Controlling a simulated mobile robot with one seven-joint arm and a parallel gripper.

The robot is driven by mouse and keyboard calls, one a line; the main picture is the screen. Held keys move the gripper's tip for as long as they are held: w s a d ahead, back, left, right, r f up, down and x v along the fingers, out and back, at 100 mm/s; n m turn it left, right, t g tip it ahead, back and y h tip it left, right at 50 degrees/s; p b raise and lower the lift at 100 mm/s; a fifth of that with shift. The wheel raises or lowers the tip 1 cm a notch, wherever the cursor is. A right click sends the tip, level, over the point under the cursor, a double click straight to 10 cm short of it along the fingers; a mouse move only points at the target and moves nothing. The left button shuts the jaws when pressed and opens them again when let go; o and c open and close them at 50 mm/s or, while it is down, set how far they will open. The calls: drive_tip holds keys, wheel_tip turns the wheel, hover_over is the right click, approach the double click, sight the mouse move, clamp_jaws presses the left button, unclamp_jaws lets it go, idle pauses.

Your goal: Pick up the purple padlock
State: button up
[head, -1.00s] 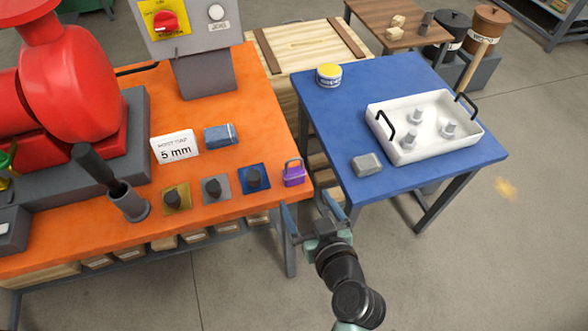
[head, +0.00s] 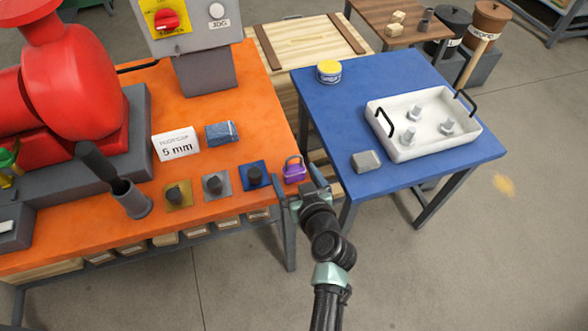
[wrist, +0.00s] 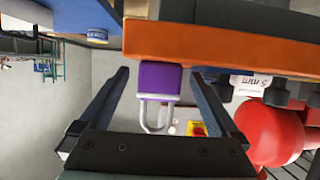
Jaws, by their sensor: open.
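The purple padlock (head: 294,171) stands upright at the right front corner of the orange bench top (head: 115,217), its shackle up. My gripper (head: 300,176) is open at that corner, with one finger to the left of the padlock and one to the right. In the wrist view the padlock (wrist: 160,78) shows its purple body and pale shackle between the two spread fingers (wrist: 160,85), with a gap on each side. The shackle points toward the gripper's palm. I see no finger touching the padlock.
Left of the padlock, a blue plate (head: 254,175) with a dark knob sits near the left finger. Grey and yellow plates with knobs follow further left. The blue table (head: 345,110) stands to the right across a gap, with a grey block (head: 366,161) and white tray (head: 383,135).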

sight(296, 172)
clamp_jaws()
idle(0.4)
drive_tip(key=shift+r, duration=0.15)
wheel_tip(296, 172, up, 10)
drive_tip(key=shift+f+p, duration=0.1)
drive_tip(key=shift+p, duration=0.55)
